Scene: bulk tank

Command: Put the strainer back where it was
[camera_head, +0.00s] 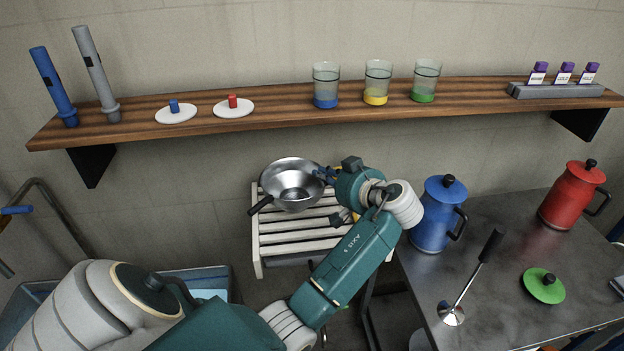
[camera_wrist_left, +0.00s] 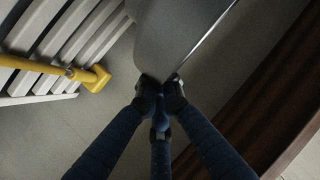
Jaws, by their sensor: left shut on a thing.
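The strainer (camera_head: 292,184) is a shiny metal bowl with a dark handle that sticks out to its lower left. In the head view it is over the white slatted rack (camera_head: 257,235) on the wall, and I cannot tell whether it touches the slats. My left gripper (camera_head: 327,175) is shut on the strainer at the right side of its rim. In the left wrist view the fingertips (camera_wrist_left: 160,92) pinch the rim of the grey bowl (camera_wrist_left: 185,35), and the rack's slats (camera_wrist_left: 75,30) show beside it. My right gripper is not in view.
A wooden shelf (camera_head: 270,113) above holds glasses, small plates and cylinders. A yellow handle (camera_wrist_left: 96,77) lies by the rack.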

